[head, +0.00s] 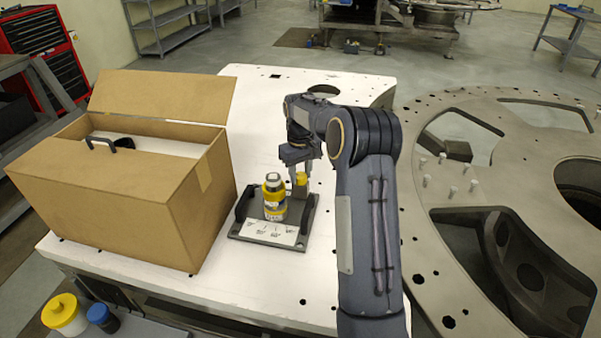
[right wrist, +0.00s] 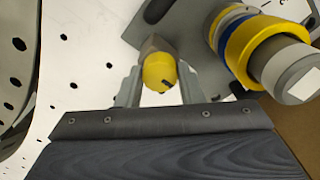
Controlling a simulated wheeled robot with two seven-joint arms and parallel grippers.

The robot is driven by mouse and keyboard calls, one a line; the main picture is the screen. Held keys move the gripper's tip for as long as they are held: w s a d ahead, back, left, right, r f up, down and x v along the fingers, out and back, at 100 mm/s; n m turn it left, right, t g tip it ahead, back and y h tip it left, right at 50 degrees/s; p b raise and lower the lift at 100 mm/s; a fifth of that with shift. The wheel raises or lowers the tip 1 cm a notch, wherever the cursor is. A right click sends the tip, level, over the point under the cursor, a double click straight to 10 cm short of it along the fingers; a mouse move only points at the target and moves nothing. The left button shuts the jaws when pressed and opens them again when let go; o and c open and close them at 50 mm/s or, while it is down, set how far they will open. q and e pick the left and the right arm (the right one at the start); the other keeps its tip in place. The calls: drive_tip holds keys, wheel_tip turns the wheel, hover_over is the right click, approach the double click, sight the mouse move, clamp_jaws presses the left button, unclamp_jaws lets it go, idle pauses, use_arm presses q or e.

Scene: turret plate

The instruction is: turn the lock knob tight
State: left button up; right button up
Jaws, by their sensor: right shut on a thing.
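The yellow lock knob (head: 301,178) is at the back right of a small grey fixture plate (head: 236,229) on the white table. My right gripper (head: 298,170) reaches down over it and is shut on it. In the right wrist view the rounded yellow knob (right wrist: 157,70), with a dark mark on its face, sits between the two grey fingers (right wrist: 160,88). A yellow and grey cylinder (head: 274,198) stands upright on the fixture, just left of the knob. It shows close by in the right wrist view (right wrist: 255,45) with a blue ring. My left gripper is not in view.
A large open cardboard box (head: 120,205) stands close on the left. A big round metal plate (head: 420,215) with holes and pegs lies on the right. A white label with dark marks (head: 268,233) is at the fixture's front. The white table (head: 225,290) is clear in front.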

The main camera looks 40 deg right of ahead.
sight(300, 175)
idle(0.3)
drive_tip(key=o, duration=1)
drive_tip(key=shift+r, duration=0.1)
wheel_tip(300, 175, up, 8)
drive_tip(key=shift+f+b, duration=0.2)
drive_tip(key=shift+b, duration=0.35)
